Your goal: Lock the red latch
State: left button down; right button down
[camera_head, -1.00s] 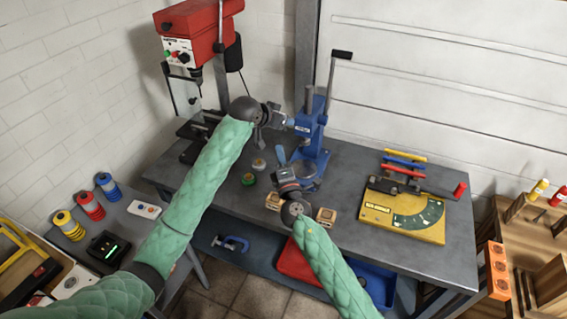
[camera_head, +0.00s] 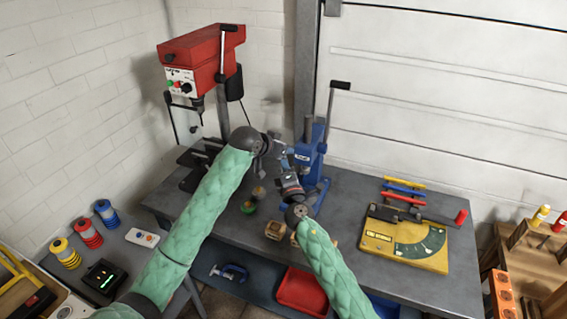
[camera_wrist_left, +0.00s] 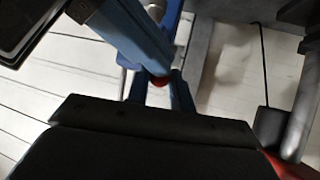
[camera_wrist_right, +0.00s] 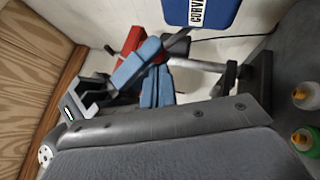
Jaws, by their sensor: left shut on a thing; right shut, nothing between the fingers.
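My left gripper (camera_head: 283,158) reaches in close to the blue press. In the left wrist view its blue fingers (camera_wrist_left: 160,95) are closed around a small red part (camera_wrist_left: 161,80), mostly hidden. A wide blue bar crosses just above it. My right gripper (camera_head: 291,187) is just in front of the left one, pointing back; in the right wrist view its blue fingers (camera_wrist_right: 157,86) are shut with nothing between them.
The blue press (camera_head: 311,150) stands close behind my grippers. A red drill press (camera_head: 200,55) is at the back left. Small jars (camera_head: 248,207) and a wooden block (camera_head: 275,230) are nearby. The yellow plate (camera_head: 405,240) with its lever is at the right.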

pick_arm(q)
jog(key=shift+s+f, duration=0.1)
pick_arm(e)
jog(key=shift+w+d+r, duration=0.35)
jog(key=shift+w+r, duration=0.1)
jog(key=shift+r, duration=0.1)
pick_arm(q)
jog(key=c, duration=1.4)
grip_release()
jog(key=shift+c, duration=0.2)
jog(key=shift+o, duration=1.2)
jog(key=shift+f, duration=0.1)
pick_arm(e)
jog(key=shift+w, duration=0.1)
